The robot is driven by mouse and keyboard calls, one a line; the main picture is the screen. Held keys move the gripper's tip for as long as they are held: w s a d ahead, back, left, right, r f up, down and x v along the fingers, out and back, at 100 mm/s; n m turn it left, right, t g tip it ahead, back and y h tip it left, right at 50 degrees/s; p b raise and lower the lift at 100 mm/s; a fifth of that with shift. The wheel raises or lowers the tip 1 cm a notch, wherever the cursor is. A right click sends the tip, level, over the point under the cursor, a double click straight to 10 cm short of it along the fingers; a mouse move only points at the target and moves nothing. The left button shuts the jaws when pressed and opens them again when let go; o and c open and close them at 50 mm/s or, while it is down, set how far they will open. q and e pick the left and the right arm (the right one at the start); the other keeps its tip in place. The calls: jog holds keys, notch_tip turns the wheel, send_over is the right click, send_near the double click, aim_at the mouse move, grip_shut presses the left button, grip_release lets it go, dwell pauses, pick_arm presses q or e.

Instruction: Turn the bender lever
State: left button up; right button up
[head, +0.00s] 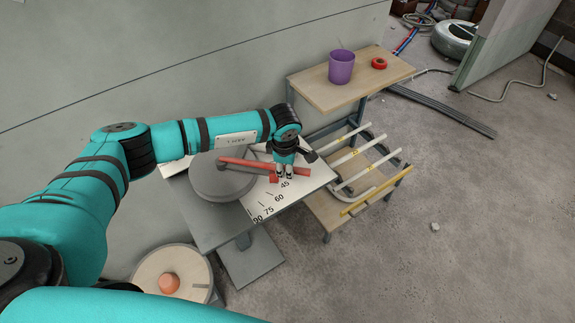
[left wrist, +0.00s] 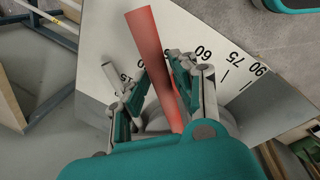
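The bender is a grey round disc (head: 222,180) on a grey stand, with a white angle plate (head: 262,205) marked 45, 60, 75 and 90. Its red lever (head: 303,172) reaches right over the plate; in the left wrist view the lever (left wrist: 148,45) appears between the 45 and 60 marks. My left gripper (head: 284,174) is at the lever's outer part. In the left wrist view its fingers (left wrist: 160,85) lie close along both sides of the lever, apparently shut on it. They hide part of the lever. My right gripper is not in view.
A wooden-topped rack (head: 315,88) holds a purple cup (head: 341,67) and red tape (head: 379,63); bent conduits (head: 360,160) lie on its lower level. A reel (head: 160,272) stands below left of the bender. A wall runs behind. Floor at right is mostly clear.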

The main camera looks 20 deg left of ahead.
pick_arm(q)
jog(key=o, duration=0.3)
jog(key=shift+r, duration=0.1)
jog(key=r, duration=0.4)
jog(key=s+r, duration=0.1)
jog(key=r, duration=0.2)
jog(key=s+r, duration=0.1)
jog(key=r, duration=0.3)
jog(key=shift+s+d+r, duration=0.1)
jog(key=shift+s+r, duration=0.1)
jog(key=shift+r, duration=0.15)
